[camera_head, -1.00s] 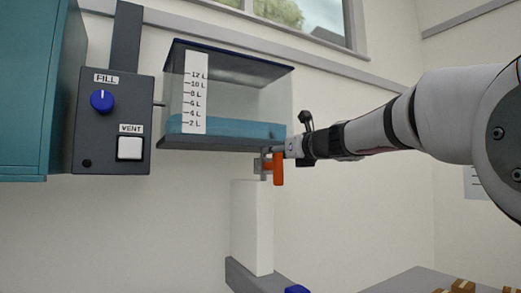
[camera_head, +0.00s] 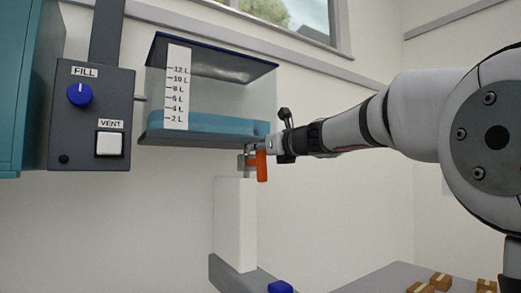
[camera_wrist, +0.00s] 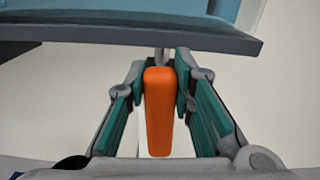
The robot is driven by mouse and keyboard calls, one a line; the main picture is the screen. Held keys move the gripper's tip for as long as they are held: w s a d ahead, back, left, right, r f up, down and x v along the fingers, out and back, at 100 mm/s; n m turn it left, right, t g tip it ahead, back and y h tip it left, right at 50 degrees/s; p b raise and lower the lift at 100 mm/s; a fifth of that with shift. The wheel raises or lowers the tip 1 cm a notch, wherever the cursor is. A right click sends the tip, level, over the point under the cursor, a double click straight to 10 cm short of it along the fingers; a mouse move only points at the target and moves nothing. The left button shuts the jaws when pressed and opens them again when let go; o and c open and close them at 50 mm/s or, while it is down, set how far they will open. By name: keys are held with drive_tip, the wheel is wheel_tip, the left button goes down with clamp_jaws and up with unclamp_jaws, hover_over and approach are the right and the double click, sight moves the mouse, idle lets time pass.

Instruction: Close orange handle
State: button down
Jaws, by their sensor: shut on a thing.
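The orange handle (camera_head: 262,166) hangs upright, pointing down, just below the right end of the clear tank (camera_head: 210,95). My gripper (camera_head: 268,146) reaches in from the right at the handle's upper part. In the wrist view the orange handle (camera_wrist: 160,115) stands between the two teal-padded fingers of my gripper (camera_wrist: 164,76). The fingers are shut on its upper part, and its lower part hangs free. The grey fitting behind the handle is mostly hidden.
The tank holds blue liquid near the 2 L mark. A grey control box (camera_head: 90,140) with a blue FILL knob (camera_head: 79,95) and white VENT button (camera_head: 110,143) is at left. A white column (camera_head: 235,225) stands below the handle. A grey table (camera_head: 390,280) carries small boxes.

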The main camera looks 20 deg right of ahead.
drive_tip(key=a+f+n+b, duration=0.1)
drive_tip(key=n+b, duration=0.4)
drive_tip(key=a+f+n+b, duration=0.1)
drive_tip(key=f+n+b, duration=0.1)
drive_tip(key=n+b, duration=0.3)
drive_tip(key=s+a+f+n+b, duration=0.1)
drive_tip(key=n+b, duration=0.4)
drive_tip(key=n, duration=0.2)
drive_tip(key=shift+s+a+f, duration=0.1)
drive_tip(key=shift+a+f, duration=0.1)
drive_tip(key=shift+a, duration=0.15)
drive_tip(key=shift+b, duration=0.3)
drive_tip(key=c, duration=1.4)
unclamp_jaws()
drive_tip(key=shift+o, duration=0.2)
drive_tip(key=shift+s, duration=0.15)
drive_tip(key=v, duration=1.1)
drive_tip(key=shift+s, duration=0.35)
